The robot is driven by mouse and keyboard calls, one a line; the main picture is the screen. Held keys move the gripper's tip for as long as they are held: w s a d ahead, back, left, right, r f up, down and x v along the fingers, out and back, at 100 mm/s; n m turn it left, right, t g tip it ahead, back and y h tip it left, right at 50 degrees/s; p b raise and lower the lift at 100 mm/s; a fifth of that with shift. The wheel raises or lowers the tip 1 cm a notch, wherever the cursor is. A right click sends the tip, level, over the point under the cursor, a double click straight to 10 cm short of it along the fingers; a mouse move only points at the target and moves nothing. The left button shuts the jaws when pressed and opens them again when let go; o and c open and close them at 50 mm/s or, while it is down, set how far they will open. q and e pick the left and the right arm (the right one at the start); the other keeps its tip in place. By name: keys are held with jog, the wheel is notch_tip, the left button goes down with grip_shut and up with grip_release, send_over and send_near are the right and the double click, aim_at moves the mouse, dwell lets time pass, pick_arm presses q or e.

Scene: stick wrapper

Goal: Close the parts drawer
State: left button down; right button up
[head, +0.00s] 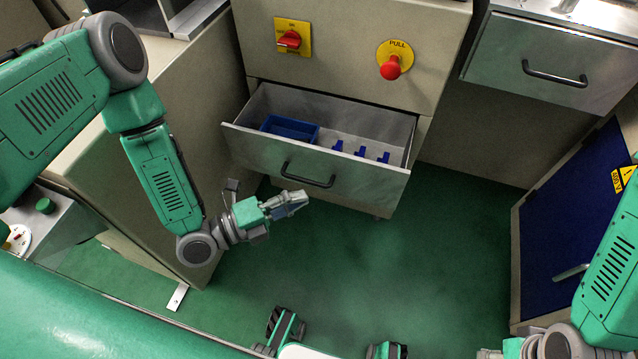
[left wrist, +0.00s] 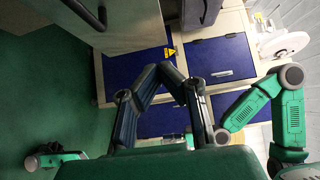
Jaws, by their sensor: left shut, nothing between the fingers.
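The parts drawer (head: 240,146) is pulled open from the beige cabinet, in the middle of the head view. Its grey front has a dark bar handle (head: 308,181). Inside are a blue bin (head: 290,128) and several small blue parts (head: 360,152). My left gripper (head: 298,202) is shut and empty, pointing right, just below the handle in the picture and apparently not touching the drawer. Its dark closed fingers also show in the left wrist view (left wrist: 160,74). My right gripper (head: 491,353) is mostly cut off at the bottom right edge.
Above the drawer are a red rotary switch (head: 289,40) on a yellow plate and a red pull knob (head: 390,68). Another drawer with a handle (head: 554,76) is shut at upper right. A blue door panel (head: 572,225) stands at right. Green floor (head: 400,260) in front is clear.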

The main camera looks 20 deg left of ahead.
aim_at(355, 163)
pick_arm(q)
jog(key=b+x, duration=0.1)
jog(key=x, duration=0.2)
jog(key=w+a+b+x, duration=0.1)
jog(key=x, duration=0.3)
jog(key=b+x, duration=0.1)
jog(key=x, duration=0.3)
jog(key=shift+w+a+f, duration=0.1)
jog(key=shift+w+a, duration=0.1)
jog(key=shift+w, duration=0.65)
pick_arm(e)
notch_tip(355, 163, down, 4)
jog(key=shift+r, duration=0.2)
pick_arm(q)
jog(key=shift+w, duration=0.1)
